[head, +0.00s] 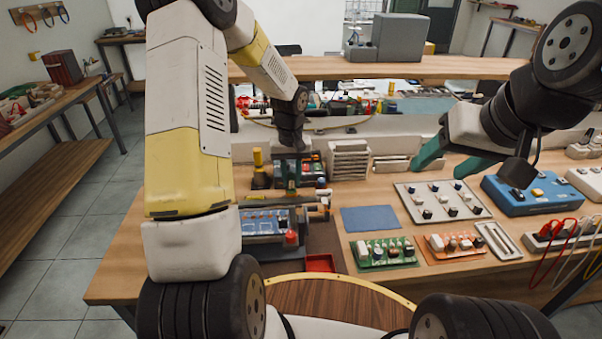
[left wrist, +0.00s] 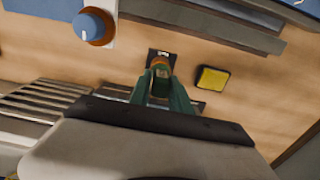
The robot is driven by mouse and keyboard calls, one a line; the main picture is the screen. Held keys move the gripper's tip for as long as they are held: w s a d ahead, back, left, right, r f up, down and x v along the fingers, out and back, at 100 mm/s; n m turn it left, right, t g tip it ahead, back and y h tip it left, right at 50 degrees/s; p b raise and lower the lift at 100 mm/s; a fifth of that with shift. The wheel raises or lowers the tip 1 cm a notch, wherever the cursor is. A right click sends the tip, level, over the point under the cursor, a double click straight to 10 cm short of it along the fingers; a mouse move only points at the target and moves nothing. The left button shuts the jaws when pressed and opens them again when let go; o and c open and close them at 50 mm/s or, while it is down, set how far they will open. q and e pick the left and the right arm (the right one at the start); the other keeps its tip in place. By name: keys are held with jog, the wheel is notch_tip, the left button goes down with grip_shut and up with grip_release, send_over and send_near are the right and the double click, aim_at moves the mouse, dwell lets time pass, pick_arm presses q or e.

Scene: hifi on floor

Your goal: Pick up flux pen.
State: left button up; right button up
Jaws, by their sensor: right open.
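My left gripper (head: 291,187) points down over the workbench, among the items at its back left. In the left wrist view its two green fingers (left wrist: 160,76) stand either side of a small upright thing with an orange-brown top (left wrist: 160,64) on a dark square base. This may be the flux pen, but no label can be read. I cannot tell whether the fingers touch it. In the head view the arm and nearby items hide that spot. My right gripper (head: 436,171) is open and empty above the bench, left of the blue box.
A yellow block (left wrist: 212,78) lies right of the left fingers, and a blue knob (left wrist: 93,25) is at upper left. A blue mat (head: 370,219), green board (head: 385,251), orange board (head: 453,246) and blue box (head: 532,194) cover the bench. A red tray (head: 320,263) is near the front.

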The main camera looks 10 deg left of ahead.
pick_arm(q)
grip_shut()
jog(key=shift+r, duration=0.1)
notch_tip(320, 180, up, 10)
jog(key=shift+f, duration=0.1)
dwell(0.4)
